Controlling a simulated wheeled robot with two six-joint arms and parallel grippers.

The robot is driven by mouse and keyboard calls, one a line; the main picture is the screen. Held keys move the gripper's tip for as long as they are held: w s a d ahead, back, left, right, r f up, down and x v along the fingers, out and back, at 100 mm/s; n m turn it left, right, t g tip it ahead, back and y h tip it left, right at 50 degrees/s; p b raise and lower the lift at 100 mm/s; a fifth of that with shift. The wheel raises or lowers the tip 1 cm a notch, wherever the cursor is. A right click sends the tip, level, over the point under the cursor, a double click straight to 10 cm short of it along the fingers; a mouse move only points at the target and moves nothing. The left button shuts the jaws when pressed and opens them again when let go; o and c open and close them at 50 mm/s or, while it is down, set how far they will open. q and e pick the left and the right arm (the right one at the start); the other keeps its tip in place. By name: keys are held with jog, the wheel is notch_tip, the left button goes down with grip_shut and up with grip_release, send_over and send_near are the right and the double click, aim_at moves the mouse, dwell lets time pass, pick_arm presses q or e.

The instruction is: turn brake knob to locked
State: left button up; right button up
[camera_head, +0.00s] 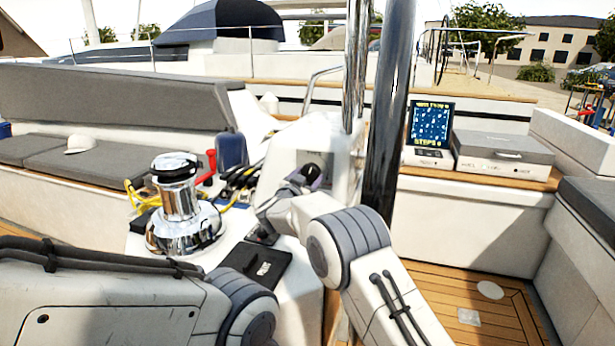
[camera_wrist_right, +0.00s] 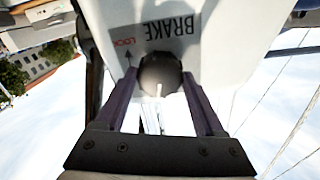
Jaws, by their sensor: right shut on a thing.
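The brake knob (camera_wrist_right: 160,71) is dark and round, on a white panel in the right wrist view. A pale mark on it points toward the bottom of that view, away from the lettering. The BRAKE label (camera_wrist_right: 170,27), with red LOCK lettering and a small arrow, shows upside down above the knob. My right gripper (camera_wrist_right: 159,78) is shut on the knob, one purple-grey finger on each side. In the head view my right gripper (camera_head: 312,177) is at the white pedestal (camera_head: 338,150), mostly behind my wrist. My left gripper is out of view.
A chrome winch (camera_head: 178,205) stands left of my right arm, with a red handle (camera_head: 207,168) and coiled ropes (camera_head: 240,178) beside it. A shiny steel post (camera_head: 388,130) rises close on the right. A screen (camera_head: 431,122) and a grey-topped box (camera_head: 503,150) sit farther right.

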jog(key=m, duration=0.5)
jog(key=shift+h, duration=0.3)
jog(key=m+b, duration=0.1)
jog(key=m, duration=0.4)
jog(key=shift+m+g, duration=0.3)
jog(key=shift+g, duration=0.1)
jog(key=m+b, duration=0.1)
jog(key=m, duration=0.4)
jog(key=shift+m+g+b, duration=0.3)
jog(key=m+b, duration=0.2)
jog(key=m, duration=0.3)
jog(key=shift+r, duration=0.1)
jog(key=shift+m, duration=0.3)
jog(key=o, duration=1.4)
jog(key=shift+c, duration=0.2)
